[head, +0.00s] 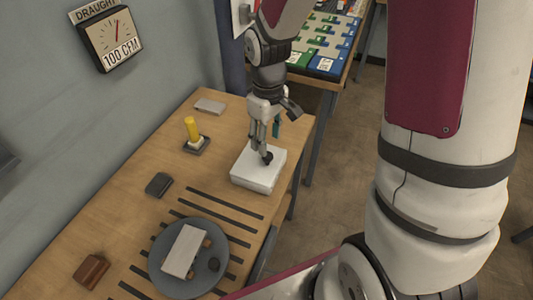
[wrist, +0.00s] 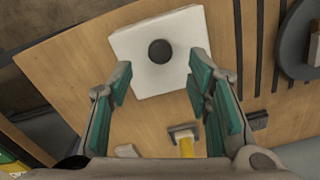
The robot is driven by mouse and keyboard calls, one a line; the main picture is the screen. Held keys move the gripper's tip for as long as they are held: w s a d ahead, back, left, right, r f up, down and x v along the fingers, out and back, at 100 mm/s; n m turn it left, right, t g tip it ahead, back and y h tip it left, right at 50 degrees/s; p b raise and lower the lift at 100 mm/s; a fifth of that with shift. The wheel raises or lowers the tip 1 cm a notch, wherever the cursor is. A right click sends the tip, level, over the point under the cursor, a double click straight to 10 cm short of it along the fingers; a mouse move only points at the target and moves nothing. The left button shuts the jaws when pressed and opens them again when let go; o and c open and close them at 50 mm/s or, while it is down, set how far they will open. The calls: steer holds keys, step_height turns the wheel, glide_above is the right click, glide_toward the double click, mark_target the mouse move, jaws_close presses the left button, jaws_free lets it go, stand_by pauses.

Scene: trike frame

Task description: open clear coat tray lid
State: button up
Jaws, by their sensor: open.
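The clear coat tray appears as a white square box (head: 257,170) with a flat lid, near the right edge of the wooden table. In the wrist view the white lid (wrist: 137,70) shows a round black knob (wrist: 160,51) at its middle. The lid sits flat on the box. My gripper (head: 264,152) is over the box in the head view, pointing down, and partly hides the knob. In the wrist view my gripper (wrist: 160,95) is open, its green-padded fingers apart on either side, with nothing between the pads. The knob lies beyond the fingertips.
A round grey turntable (head: 160,272) with a white plate stands beside dark slots in the table. A yellow cylinder on a dark base (head: 197,145), a dark block (head: 159,184), a brown block (head: 92,271) and a small grey block (head: 210,106) lie along the left.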

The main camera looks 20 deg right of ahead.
mark_target(268, 155)
step_height(268, 155, down, 8)
steer(key=shift+r, duration=0.25)
jaws_close()
